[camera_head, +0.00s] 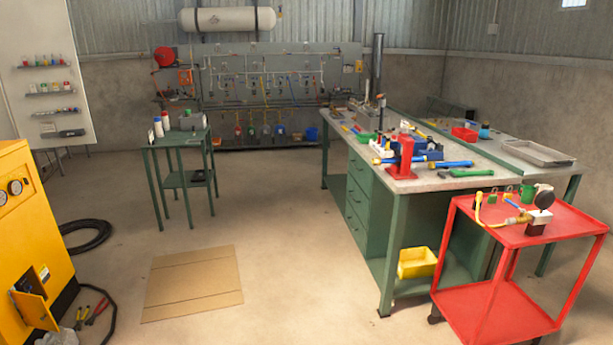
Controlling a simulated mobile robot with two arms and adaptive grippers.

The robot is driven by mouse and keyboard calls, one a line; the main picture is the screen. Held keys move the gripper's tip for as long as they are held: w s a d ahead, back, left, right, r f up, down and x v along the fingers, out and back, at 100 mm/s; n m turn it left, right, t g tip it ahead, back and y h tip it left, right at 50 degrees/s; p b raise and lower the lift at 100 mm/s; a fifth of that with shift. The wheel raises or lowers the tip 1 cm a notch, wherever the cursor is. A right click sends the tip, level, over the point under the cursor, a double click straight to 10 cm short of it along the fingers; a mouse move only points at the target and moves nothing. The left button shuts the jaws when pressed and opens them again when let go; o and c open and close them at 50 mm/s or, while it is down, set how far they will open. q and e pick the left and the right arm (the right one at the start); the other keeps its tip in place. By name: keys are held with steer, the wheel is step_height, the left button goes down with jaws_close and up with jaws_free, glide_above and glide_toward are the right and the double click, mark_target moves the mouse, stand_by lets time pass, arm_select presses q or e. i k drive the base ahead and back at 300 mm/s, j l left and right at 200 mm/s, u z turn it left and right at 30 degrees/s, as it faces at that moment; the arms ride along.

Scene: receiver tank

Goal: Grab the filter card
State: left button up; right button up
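I cannot make out anything that is clearly a filter card in the head view. A small pale item (44,274) shows on the front of the yellow machine (25,225), near a small open yellow door (34,309); it is too small to identify. A small green table (165,143) holds a grey box-like item (192,122) and white containers (158,128); no card is readable there. Neither of my grippers is in view.
A flat cardboard sheet (193,283) lies on the open floor. A green workbench (394,215) with tools stands right of centre, with a red cart (530,240) in front. A black hose (86,236) and pliers (97,311) lie beside the yellow machine.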

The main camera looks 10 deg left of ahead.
mark_target(152, 140)
steer(key=i+j+u, duration=0.15)
steer(key=i+u, duration=0.3)
steer(key=i, duration=0.45)
steer(key=i+l+u, duration=0.2)
steer(key=i+u, duration=0.3)
steer(key=i, duration=0.35)
steer(key=i+j+u, duration=0.1)
steer(key=i+u, duration=0.2)
steer(key=i, duration=0.35)
steer(key=i+u, duration=0.25)
steer(key=i, duration=0.4)
steer(key=i+l+u, duration=0.3)
steer(key=i, duration=0.3)
steer(key=i+z, duration=0.1)
steer(key=i, duration=0.45)
steer(key=i+j, duration=0.1)
steer(key=i, duration=0.4)
steer(key=i+z, duration=0.15)
steer(key=i, duration=0.4)
steer(key=i+j+z, duration=0.1)
steer(key=i, duration=0.4)
steer(key=j, duration=0.1)
